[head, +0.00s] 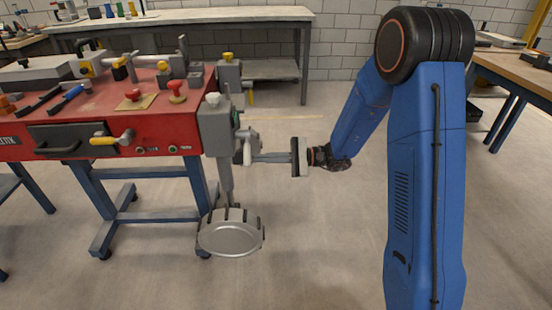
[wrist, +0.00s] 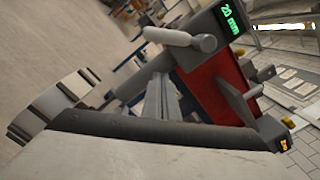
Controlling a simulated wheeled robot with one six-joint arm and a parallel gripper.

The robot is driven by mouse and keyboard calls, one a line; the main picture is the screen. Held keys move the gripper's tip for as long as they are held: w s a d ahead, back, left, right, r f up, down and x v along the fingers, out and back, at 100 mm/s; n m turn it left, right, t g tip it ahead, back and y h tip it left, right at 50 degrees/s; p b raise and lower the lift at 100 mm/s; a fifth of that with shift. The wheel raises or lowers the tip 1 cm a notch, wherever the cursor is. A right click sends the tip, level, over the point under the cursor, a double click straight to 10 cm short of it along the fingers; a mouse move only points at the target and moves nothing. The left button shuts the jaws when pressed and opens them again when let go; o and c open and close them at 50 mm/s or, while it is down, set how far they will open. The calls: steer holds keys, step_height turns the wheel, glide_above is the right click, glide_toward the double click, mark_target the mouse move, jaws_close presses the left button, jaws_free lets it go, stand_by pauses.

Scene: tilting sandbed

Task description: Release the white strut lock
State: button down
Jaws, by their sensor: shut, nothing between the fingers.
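A grey strut housing (head: 216,130) is fixed to the right end of the red bench. A pale white lever (head: 247,152) hangs on its right side, and a white knob (head: 213,99) sits on top. I cannot tell for certain which is the strut lock. My gripper (head: 254,158) is shut and empty, reaching left with its tips close to the pale lever; contact cannot be told. In the wrist view its grey fingers (wrist: 164,82) point to the housing, below a light grey round-ended handle (wrist: 180,37) and a green "20 mm" display (wrist: 230,20).
A round silver foot (head: 230,237) with a ribbed edge hangs below the strut. The red bench (head: 165,125) carries knobs, blocks, tools and a yellow-gripped lever (head: 105,140). Open floor (head: 310,240) lies between the strut and my arm.

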mark_target(247, 150)
steer(key=shift+s+a+r, duration=0.3)
steer(key=shift+s+r, duration=0.4)
steer(key=shift+r, duration=0.05)
steer(key=shift+s+a+r, duration=0.3)
steer(key=shift+s+r, duration=0.35)
steer(key=shift+r, duration=0.05)
steer(key=shift+s+r+m, duration=0.45)
steer(key=shift+s+m, duration=0.2)
steer(key=shift+m, duration=0.35)
steer(key=shift+s+r+m, duration=0.45)
steer(key=shift+s+m, duration=0.15)
steer(key=shift+m, duration=0.4)
